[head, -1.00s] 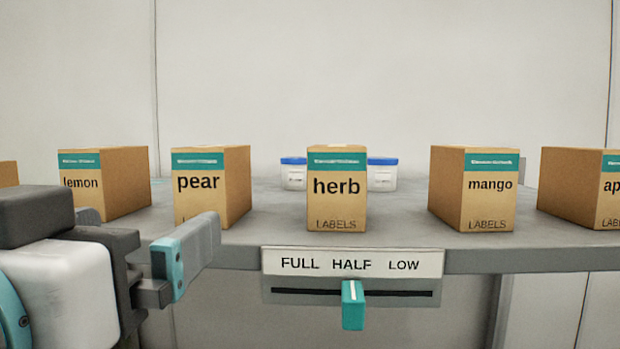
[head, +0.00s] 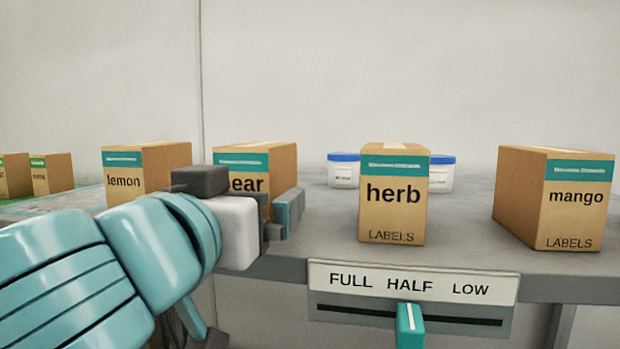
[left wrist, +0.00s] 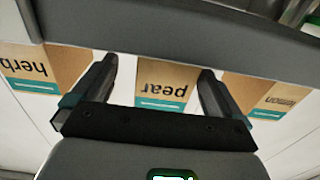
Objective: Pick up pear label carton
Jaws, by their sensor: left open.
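The pear label carton (head: 270,157) is a brown box with a teal band, upright on the grey shelf. In the head view my left gripper (head: 282,214) is in front of it and hides much of its lower front. In the left wrist view, which is upside down, the pear carton (left wrist: 168,82) appears between the two open fingers of my left gripper (left wrist: 158,75). The fingers look apart from its sides; I cannot tell how far they reach along it. My right gripper is not in view.
The lemon carton (head: 150,165) stands left of the pear, the herb carton (head: 392,215) right of it, and the mango carton (head: 570,215) farther right. White tubs with blue lids (head: 343,172) stand behind. A FULL/HALF/LOW slider (head: 410,325) is on the shelf's front.

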